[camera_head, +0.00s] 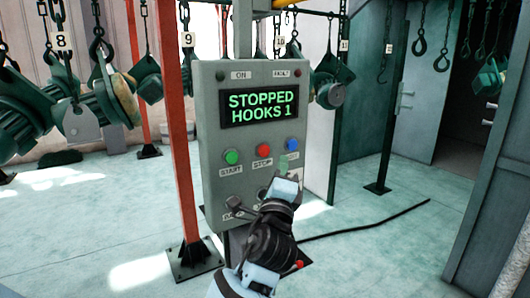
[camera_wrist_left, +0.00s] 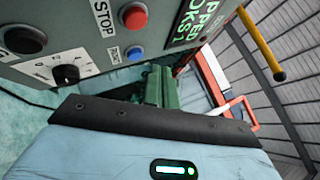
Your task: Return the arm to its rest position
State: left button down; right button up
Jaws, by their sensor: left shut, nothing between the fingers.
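My left gripper (camera_head: 289,158) is in front of the lower right of a grey control panel (camera_head: 209,110). Its green fingers are shut and empty, just below the panel's blue button (camera_head: 292,144) in the picture. I cannot tell whether they touch the panel. The fingers (camera_wrist_left: 158,86) also show in the left wrist view, beside the blue button (camera_wrist_left: 135,53). The panel's screen (camera_head: 260,106) reads "STOPPED HOOKS 1". A green START button (camera_head: 231,157) and a red STOP button (camera_head: 264,150) are below it. My arm partly hides the panel's lower controls. My right gripper is not in view.
More hooks (camera_head: 420,44) hang at the right. A grey column (camera_head: 490,190) stands at the right edge. A black cable (camera_head: 365,223) crosses the otherwise open floor.

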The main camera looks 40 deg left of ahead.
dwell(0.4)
pick_arm(q)
jog(key=s+d+f+n+g+h, duration=0.1)
jog(key=s+d+f+g+h, duration=0.15)
jog(key=f, duration=0.75)
jog(key=s+d+f+n+g+h, duration=0.1)
jog(key=s+d+f+h, duration=0.15)
jog(key=f, duration=0.85)
jog(key=s+d+f+n+g+h, duration=0.15)
jog(key=f+h, duration=0.25)
jog(key=f, duration=0.6)
jog(key=s+d+f+n+g+h, duration=0.1)
jog(key=s+d+f+n+g, duration=0.1)
jog(key=s+f, duration=0.5)
jog(key=s+d+f+n+g+h, duration=0.1)
jog(key=s+f+n, duration=0.4)
jog(key=s, duration=0.8)
jog(key=s+d+f+n+g+h, duration=0.1)
jog(key=s+d+f+n+g, duration=0.2)
jog(key=s+f, duration=0.6)
jog(key=shift+s+d+f+n+g+h, duration=0.3)
jog(key=shift+s+d+n+h, duration=0.1)
jog(key=shift+s, duration=0.1)
jog(key=shift+s+a, duration=0.1)
jog(key=shift+a, duration=0.05)
